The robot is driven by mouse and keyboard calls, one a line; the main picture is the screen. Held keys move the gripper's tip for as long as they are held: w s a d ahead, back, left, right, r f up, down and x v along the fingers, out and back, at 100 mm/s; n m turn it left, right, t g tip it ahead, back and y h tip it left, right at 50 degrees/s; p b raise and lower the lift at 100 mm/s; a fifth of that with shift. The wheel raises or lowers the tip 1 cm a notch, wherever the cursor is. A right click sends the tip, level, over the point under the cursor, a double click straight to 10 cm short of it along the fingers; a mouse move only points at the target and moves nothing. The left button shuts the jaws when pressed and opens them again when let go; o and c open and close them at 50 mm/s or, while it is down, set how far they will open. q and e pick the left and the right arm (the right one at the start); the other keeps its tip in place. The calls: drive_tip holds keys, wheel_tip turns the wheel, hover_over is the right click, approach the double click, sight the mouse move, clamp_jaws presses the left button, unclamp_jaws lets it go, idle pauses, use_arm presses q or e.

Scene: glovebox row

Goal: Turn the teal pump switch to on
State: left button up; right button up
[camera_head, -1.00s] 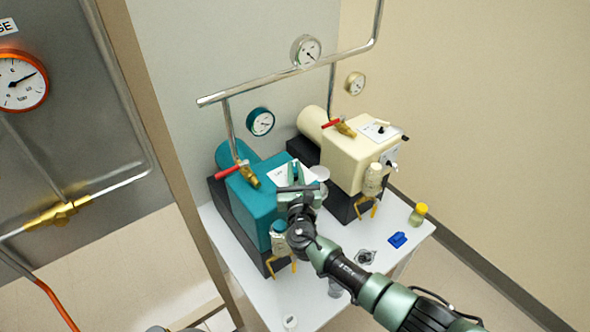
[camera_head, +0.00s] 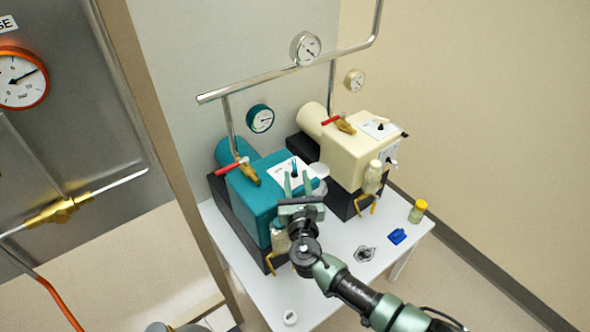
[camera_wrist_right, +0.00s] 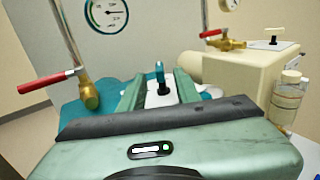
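The teal pump (camera_head: 262,195) stands on a black base on the white table. Its switch (camera_head: 294,174), a teal lever on a small dark mount, sits on a white plate on top of the pump. My right gripper (camera_head: 297,178) is just in front of the switch. In the right wrist view, its two green fingers (camera_wrist_right: 158,85) stand apart, and the switch (camera_wrist_right: 160,76) shows upright in the gap between them. I see no finger touching it. The plate's markings are too small to read. My left gripper is not in view.
A cream pump (camera_head: 355,150) with its own dark switch stands to the right. Red-handled brass valves and metal pipes rise behind both pumps. A yellow-capped bottle (camera_head: 418,211) and a blue item (camera_head: 398,236) lie on the white table (camera_head: 340,262) at right.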

drive_tip(key=shift+s+d, duration=0.15)
drive_tip(key=shift+s, duration=1.25)
